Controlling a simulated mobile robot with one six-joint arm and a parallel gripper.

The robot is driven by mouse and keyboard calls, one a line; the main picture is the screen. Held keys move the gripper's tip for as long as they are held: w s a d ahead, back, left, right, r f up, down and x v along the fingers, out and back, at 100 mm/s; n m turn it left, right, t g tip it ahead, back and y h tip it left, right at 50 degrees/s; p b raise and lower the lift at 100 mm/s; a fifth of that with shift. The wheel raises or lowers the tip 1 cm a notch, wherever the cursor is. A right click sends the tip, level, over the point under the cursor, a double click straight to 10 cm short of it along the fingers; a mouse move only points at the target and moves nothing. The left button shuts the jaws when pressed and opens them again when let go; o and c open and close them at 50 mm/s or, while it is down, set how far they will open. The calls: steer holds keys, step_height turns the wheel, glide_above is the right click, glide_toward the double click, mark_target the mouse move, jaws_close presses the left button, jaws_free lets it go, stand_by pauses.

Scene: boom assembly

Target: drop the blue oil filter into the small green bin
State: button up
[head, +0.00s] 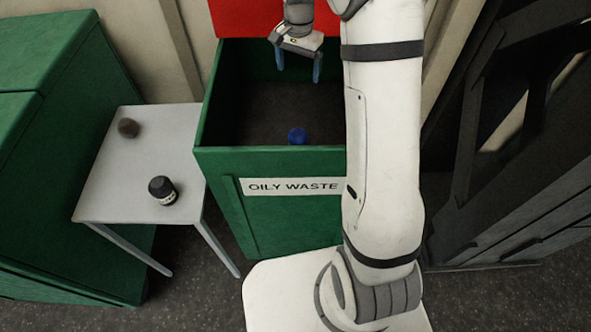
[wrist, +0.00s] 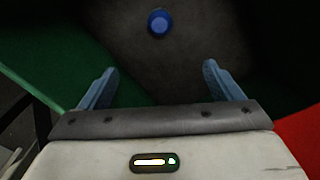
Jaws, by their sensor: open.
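The blue oil filter (head: 297,136) is inside the small green bin (head: 270,213), which is labelled "OILY WASTE" and has its red lid (head: 270,16) raised. In the wrist view the filter (wrist: 160,22) shows as a round blue shape against the dark bin interior, beyond my fingertips and apart from them. My gripper (head: 299,75) is open and empty over the back part of the bin's opening. Its two blue fingers also show spread apart in the wrist view (wrist: 162,72).
A small white table (head: 150,190) stands left of the bin. A black canister (head: 162,190) and a brownish round object (head: 128,128) are on it. A larger green container (head: 60,150) is at the far left. Dark metal framework (head: 510,150) stands at the right.

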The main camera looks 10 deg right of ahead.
step_height(320, 180, up, 7)
steer(key=b, duration=0.1)
steer(key=shift+r, duration=0.1)
stand_by(0.5)
